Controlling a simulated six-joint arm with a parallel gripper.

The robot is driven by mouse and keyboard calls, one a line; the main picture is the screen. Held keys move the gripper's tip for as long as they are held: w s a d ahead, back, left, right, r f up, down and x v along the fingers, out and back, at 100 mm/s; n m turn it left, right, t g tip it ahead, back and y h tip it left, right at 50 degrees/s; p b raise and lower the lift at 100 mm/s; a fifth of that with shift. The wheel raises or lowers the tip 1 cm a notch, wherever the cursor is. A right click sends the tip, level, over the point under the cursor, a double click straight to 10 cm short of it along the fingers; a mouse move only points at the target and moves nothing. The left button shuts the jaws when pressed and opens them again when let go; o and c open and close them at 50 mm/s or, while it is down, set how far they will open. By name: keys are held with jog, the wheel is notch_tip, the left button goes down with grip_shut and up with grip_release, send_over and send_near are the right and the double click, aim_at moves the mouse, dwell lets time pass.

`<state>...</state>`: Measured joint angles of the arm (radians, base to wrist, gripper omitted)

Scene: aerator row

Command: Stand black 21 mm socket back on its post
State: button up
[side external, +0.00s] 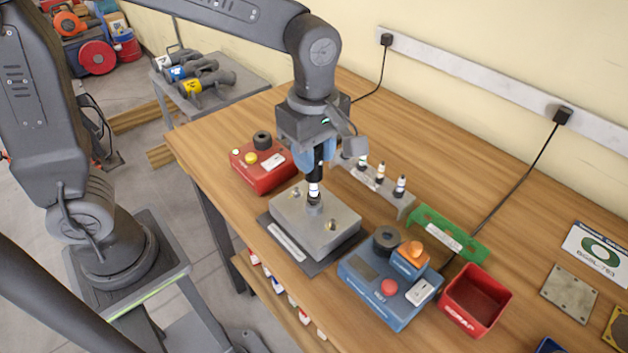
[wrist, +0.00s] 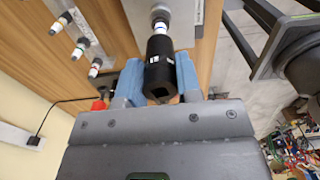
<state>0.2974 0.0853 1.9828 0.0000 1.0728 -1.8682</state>
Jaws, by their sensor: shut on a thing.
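My gripper (side external: 316,160) is shut on the black 21 mm socket (wrist: 158,72), a dark cylinder with white marks and a square hole in the end facing the wrist camera. The blue fingers (wrist: 130,82) sit on either side of it. The socket points down over the grey block (side external: 345,235), in line with a small white-banded fitting (side external: 314,189) there. I cannot tell whether they touch. A grey rail (side external: 405,210) behind the block carries three small colour-banded upright pieces (side external: 380,173), seen also in the wrist view (wrist: 80,48). My gripper partly hides the rail's left end.
A red box (side external: 262,178) with a yellow button stands left of the block. A blue control box (side external: 365,290) with a red button, a green holder (side external: 450,235) and an open red bin (side external: 505,308) stand to the right. Bare wood lies beyond the rail.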

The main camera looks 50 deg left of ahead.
jog(key=shift+r, duration=0.65)
jog(key=w+a+f+n, duration=0.25)
jog(key=w+a, duration=0.55)
jog(key=a, duration=0.4)
jog(key=w+a+f+n, duration=0.1)
jog(key=w+a+f, duration=0.2)
jog(key=w+a, duration=0.65)
jog(key=shift+s+a+f, duration=0.2)
jog(key=shift+a+f, duration=0.05)
jog(key=shift+f, duration=0.6)
jog(key=shift+s+a+f, duration=0.25)
jog(key=shift+f, duration=0.6)
jog(key=shift+s+a+f, duration=0.2)
jog(key=shift+a+f, duration=0.05)
jog(key=shift+f, duration=0.6)
jog(key=shift+f, duration=0.6)
jog(key=shift+f, duration=0.35)
jog(key=shift+f, duration=0.25)
jog(key=o, duration=1)
jog(key=shift+f, duration=0.1)
